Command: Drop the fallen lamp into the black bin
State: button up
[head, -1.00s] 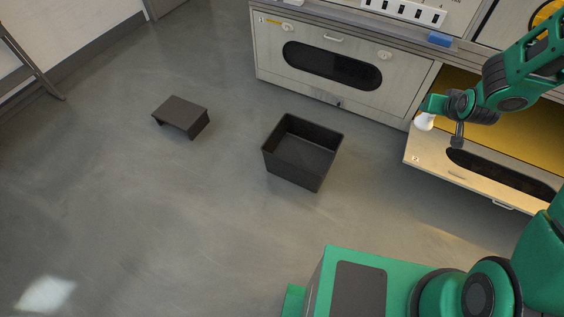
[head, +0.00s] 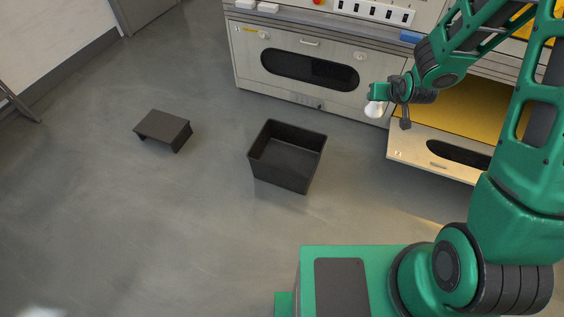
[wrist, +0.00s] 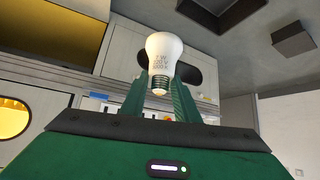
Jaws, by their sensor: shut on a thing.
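A white lamp (head: 375,108) with a screw base is held in my gripper (head: 376,97), up and to the right of the bin in the head view. In the wrist view the lamp (wrist: 163,57) stands between the two green fingers of my gripper (wrist: 160,95), gripped near its metal base. The black bin (head: 265,165) stands open on the floor near the middle of the head view. It looks empty. The lamp is apart from the bin.
An open drawer (head: 420,150) with a yellow inside is right of the bin. The closed cabinet front (head: 310,68) stands behind the bin. A low dark step (head: 163,127) is on the floor to the left. The floor between step and bin is clear.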

aim_at(290, 160)
jog(key=i, duration=0.95)
jog(key=z, duration=0.05)
